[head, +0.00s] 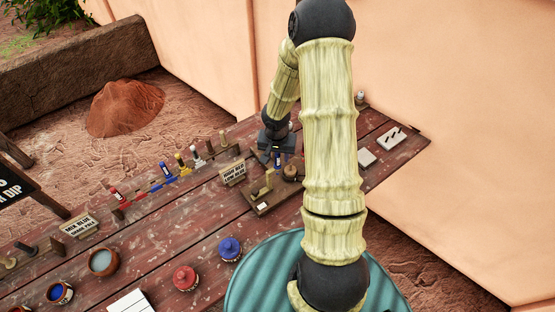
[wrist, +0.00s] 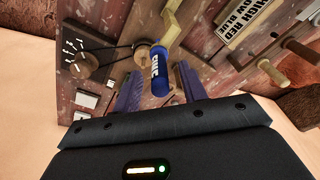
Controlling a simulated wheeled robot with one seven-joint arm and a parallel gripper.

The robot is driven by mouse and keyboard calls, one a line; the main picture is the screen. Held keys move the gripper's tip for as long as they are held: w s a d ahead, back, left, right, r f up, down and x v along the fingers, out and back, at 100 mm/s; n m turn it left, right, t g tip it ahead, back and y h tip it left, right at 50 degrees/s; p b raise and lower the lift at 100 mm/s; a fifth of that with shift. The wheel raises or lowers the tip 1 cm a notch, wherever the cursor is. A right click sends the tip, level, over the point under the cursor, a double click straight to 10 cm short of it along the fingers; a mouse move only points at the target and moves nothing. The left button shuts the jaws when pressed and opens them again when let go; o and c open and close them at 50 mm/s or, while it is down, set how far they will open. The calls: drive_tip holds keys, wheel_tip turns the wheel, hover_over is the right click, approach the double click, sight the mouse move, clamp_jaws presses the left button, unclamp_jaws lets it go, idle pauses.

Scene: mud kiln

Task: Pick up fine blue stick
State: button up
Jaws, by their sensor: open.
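A blue stick (wrist: 160,75) with a white label that seems to read "FINE" shows in the wrist view, between the two fingers of my gripper (wrist: 159,88). The fingers are spread to either side of it, with gaps visible, and do not appear to grip it. In the head view my gripper (head: 277,150) is over the far part of the table, by a wooden stand, and a small piece of the blue stick (head: 278,160) shows under it. Its lower end is hidden. Another blue stick (head: 166,172) stands in the row of coloured sticks to the left.
A wooden stand (head: 268,205) and a "HIGH RED LOW BLUE" sign (head: 232,174) are close by. White tiles (head: 367,157) lie to the right. Red (head: 185,278) and blue (head: 230,249) lidded pots stand near the front. A plaster wall (head: 440,120) rises behind the table.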

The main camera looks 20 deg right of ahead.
wheel_tip(320, 180, down, 2)
drive_tip(key=shift+w, duration=0.15)
drive_tip(key=shift+d, duration=0.1)
clamp_jaws()
idle(0.3)
drive_tip(key=shift+r, duration=0.1)
wheel_tip(320, 180, up, 10)
drive_tip(key=shift+f, duration=0.1)
idle(0.4)
idle(0.8)
